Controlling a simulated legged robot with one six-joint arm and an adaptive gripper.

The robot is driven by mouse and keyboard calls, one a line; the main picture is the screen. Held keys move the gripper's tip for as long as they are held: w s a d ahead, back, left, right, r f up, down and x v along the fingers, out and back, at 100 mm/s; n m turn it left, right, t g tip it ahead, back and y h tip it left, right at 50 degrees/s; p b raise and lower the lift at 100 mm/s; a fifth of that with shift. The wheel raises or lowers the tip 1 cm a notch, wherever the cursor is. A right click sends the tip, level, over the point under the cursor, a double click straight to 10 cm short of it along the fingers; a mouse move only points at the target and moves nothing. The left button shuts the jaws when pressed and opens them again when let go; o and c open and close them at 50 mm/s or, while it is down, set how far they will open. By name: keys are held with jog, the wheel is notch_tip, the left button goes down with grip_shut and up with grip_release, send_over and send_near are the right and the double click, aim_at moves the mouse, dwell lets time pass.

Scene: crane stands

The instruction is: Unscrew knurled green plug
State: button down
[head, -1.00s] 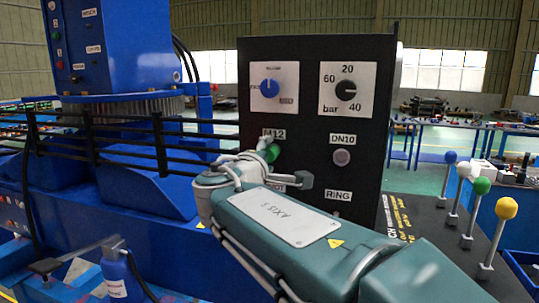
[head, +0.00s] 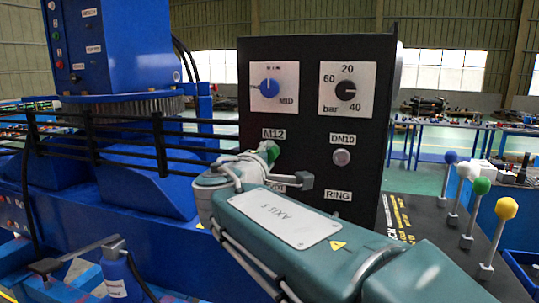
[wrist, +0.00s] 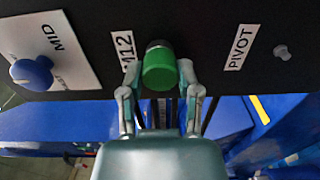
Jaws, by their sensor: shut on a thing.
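The knurled green plug (wrist: 160,70) sits under the M12 label on the dark panel. In the wrist view a dark collar shows behind it, at the panel. My gripper (wrist: 158,76) is shut on the plug, with one finger on each side of it. In the head view only part of the green plug (head: 272,152) shows, beside the end of my arm. The fingers are mostly hidden there, so their contact is seen only in the wrist view. I cannot tell how far the plug is threaded.
The panel (head: 300,118) also carries a blue selector knob (head: 270,88), a bar dial (head: 346,90), a DN10 fitting (head: 341,157) and a PIVOT pin (wrist: 281,52). Several ball-topped levers (head: 482,187) stand at the right. Black rails (head: 90,125) run at the left.

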jog(key=n, duration=0.5)
jog(key=shift+n, duration=0.3)
jog(key=n, duration=0.4)
jog(key=shift+n, duration=0.4)
jog(key=n, duration=0.5)
